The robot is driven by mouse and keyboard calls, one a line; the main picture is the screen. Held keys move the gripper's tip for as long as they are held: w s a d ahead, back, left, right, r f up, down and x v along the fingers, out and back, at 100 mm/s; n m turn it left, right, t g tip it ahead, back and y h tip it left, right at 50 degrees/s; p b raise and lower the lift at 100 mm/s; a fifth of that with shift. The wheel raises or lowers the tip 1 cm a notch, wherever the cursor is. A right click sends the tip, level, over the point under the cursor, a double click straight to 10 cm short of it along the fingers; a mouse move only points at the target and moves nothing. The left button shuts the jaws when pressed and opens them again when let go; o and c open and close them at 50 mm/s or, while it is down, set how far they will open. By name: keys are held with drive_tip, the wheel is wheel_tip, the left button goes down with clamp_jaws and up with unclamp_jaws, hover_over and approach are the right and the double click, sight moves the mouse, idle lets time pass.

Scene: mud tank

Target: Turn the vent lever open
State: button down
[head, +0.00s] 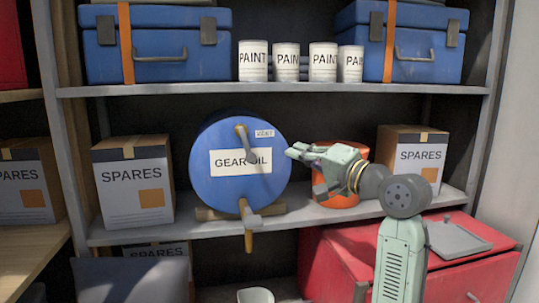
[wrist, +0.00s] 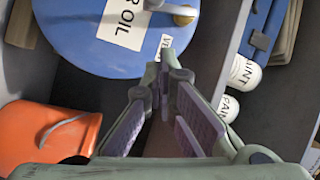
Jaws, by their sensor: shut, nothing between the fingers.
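The blue drum (head: 205,170) lies on its side on the middle shelf, its round end with a GEAR OIL label facing out. The vent lever (head: 246,145) is a grey and brass handle near the top of that end, beside a small VENT label (head: 264,133). It hangs downward and slightly right. In the wrist view the lever (wrist: 180,11) is partly cut off at the top edge. My gripper (head: 290,153) is shut and empty, just right of the drum face and apart from the lever. In the wrist view its fingertips (wrist: 160,72) overlap the VENT label.
A tap (head: 249,222) juts from the drum's lower end. An orange bucket (head: 340,198) lies behind my gripper; it also shows in the wrist view (wrist: 40,138). A SPARES box (head: 410,158) stands at right. Paint cans (head: 323,62) stand on the shelf above. A red chest (head: 335,250) is below.

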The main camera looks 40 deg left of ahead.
drive_tip(key=w+d+m+g+h, duration=0.1)
drive_tip(key=d+m+g, duration=0.15)
drive_tip(key=d, duration=0.35)
drive_tip(key=p, duration=0.4)
approach(246, 145)
drive_tip(key=w+a+f, duration=0.2)
drive_tip(key=w, duration=0.1)
drive_tip(key=shift+s+a+f+n, duration=0.35)
drive_tip(key=shift+a+f, duration=0.1)
drive_tip(key=shift+a, duration=0.15)
